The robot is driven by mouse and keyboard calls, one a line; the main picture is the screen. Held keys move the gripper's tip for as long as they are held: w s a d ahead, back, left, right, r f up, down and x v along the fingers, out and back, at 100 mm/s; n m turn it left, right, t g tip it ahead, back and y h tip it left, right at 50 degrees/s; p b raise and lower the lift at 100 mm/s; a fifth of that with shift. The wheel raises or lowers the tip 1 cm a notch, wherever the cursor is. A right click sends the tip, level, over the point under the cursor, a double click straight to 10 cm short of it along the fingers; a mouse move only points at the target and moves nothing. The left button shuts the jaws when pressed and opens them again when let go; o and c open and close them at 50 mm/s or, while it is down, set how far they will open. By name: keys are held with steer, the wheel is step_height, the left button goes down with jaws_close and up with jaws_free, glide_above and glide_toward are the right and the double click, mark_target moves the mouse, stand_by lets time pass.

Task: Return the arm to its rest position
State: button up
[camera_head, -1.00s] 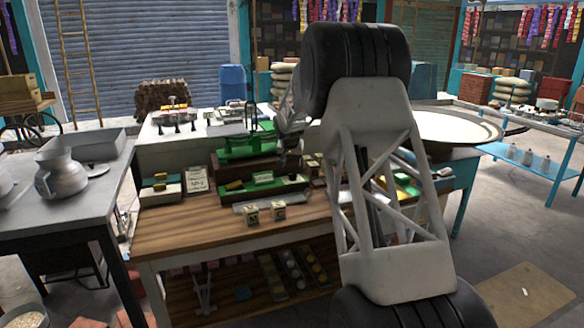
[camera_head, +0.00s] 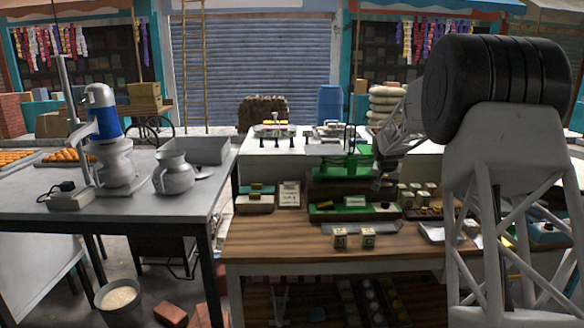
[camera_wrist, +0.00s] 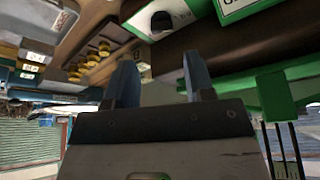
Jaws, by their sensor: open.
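My gripper shows from close up in the wrist view (camera_wrist: 161,82), with two dark fingers apart and nothing visible between them. In the head view my arm stands at the right, and the gripper end (camera_head: 378,180) hangs over the wooden workbench (camera_head: 290,245), beside a green stand (camera_head: 345,165). Its fingertips are too small to make out there. No contact between the gripper and the bench things can be seen.
Two small lettered blocks (camera_head: 340,239) stand near the bench front. A grey table (camera_head: 120,215) at the left bears a metal jug (camera_head: 174,174) and a blue-and-white machine (camera_head: 103,115).

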steer(key=s+a+r+n, duration=0.1)
steer(key=s+a+r, duration=0.3)
steer(key=s, duration=0.7)
steer(key=s+a+r+n+y, duration=0.1)
steer(key=s+a+r, duration=0.3)
steer(key=s, duration=0.6)
steer(key=s+a+r+n, duration=0.1)
steer(key=s+a+r, duration=0.3)
steer(key=s, duration=0.7)
steer(key=s+a+f, duration=0.2)
steer(key=s, duration=0.9)
steer(key=s+a+f+n, duration=0.1)
steer(key=s+a+f, duration=0.1)
steer(key=s, duration=1)
steer(key=s+a+f+n+g+y, duration=0.1)
steer(key=s+a+f, duration=0.2)
steer(key=s, duration=0.9)
steer(key=shift+f, duration=0.15)
